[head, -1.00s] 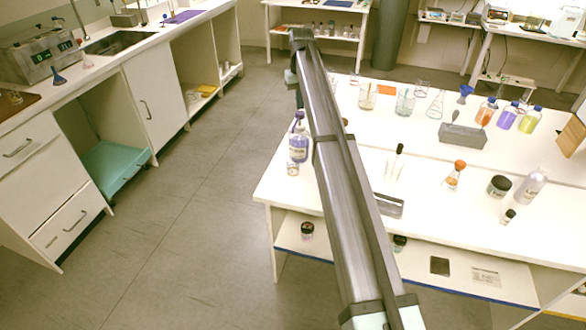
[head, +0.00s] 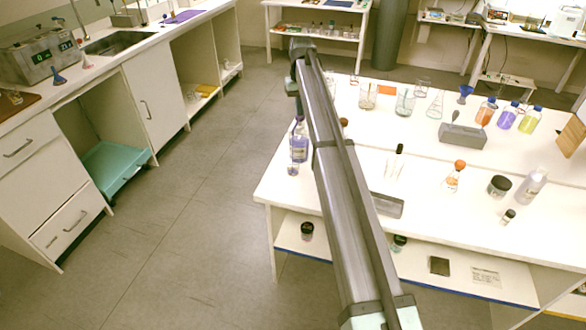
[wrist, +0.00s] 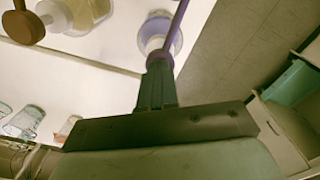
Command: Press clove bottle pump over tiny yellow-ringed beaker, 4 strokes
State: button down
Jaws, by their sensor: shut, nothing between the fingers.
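A bottle with a purple pump head and pale purple liquid (head: 299,148) stands at the left edge of the white bench, partly behind my arm. It also shows in the wrist view (wrist: 173,44), just beyond my fingertips. I cannot read its label, so I cannot tell if it is clove. A tiny clear beaker (head: 293,169) stands close in front of it; its ring colour is too small to tell. My gripper (wrist: 158,66) is shut and empty, with its fingertips over the purple pump. I cannot tell whether they touch it.
A bottle with a brown pump head (wrist: 24,25) is at the upper left in the wrist view. A grey tray (head: 387,205), an orange-stoppered flask (head: 454,178) and other glassware stand on the bench to the right. Open floor lies left of the bench.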

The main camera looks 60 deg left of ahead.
jog(key=shift+f, duration=0.4)
jog(key=shift+r, duration=1.55)
jog(key=shift+f, duration=0.3)
jog(key=shift+f, duration=1.25)
jog(key=shift+r, duration=1.55)
